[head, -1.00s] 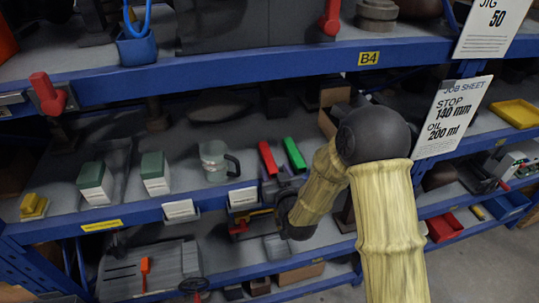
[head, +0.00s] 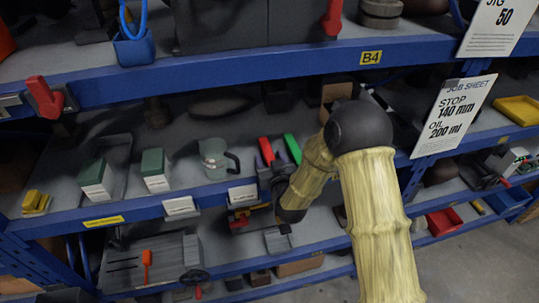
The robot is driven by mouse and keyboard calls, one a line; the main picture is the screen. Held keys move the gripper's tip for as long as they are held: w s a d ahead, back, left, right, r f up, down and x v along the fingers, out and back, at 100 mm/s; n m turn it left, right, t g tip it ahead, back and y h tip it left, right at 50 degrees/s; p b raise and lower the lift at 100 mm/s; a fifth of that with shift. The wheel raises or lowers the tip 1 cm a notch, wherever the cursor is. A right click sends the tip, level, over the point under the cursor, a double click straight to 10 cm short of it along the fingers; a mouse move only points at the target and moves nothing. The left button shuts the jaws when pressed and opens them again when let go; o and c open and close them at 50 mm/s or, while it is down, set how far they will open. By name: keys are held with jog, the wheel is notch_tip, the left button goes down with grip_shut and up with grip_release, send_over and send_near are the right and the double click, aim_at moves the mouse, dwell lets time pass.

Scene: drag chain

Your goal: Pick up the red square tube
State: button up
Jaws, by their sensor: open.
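The red square tube (head: 266,151) lies on the middle shelf, right of a clear jug and left of a green tube (head: 292,149). Its near end is hidden by my gripper. My gripper (head: 272,168) is at the near end of the red tube, dark and small in the view. It is open, and whether its fingers stand around or above the tube cannot be told. My arm comes in from the lower right.
A clear jug (head: 216,160) with a dark handle stands close to the left. Green-and-white boxes (head: 155,170) stand farther left. The blue upper shelf edge (head: 250,67) runs above, and the lower blue shelf edge (head: 130,211) runs in front with labels.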

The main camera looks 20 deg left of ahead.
aim_at(270, 158)
jog(key=shift+s, duration=0.25)
jog(key=shift+w, duration=0.15)
jog(key=c, duration=1.1)
jog(key=shift+r+b, duration=1.65)
jog(key=shift+r, duration=3.4)
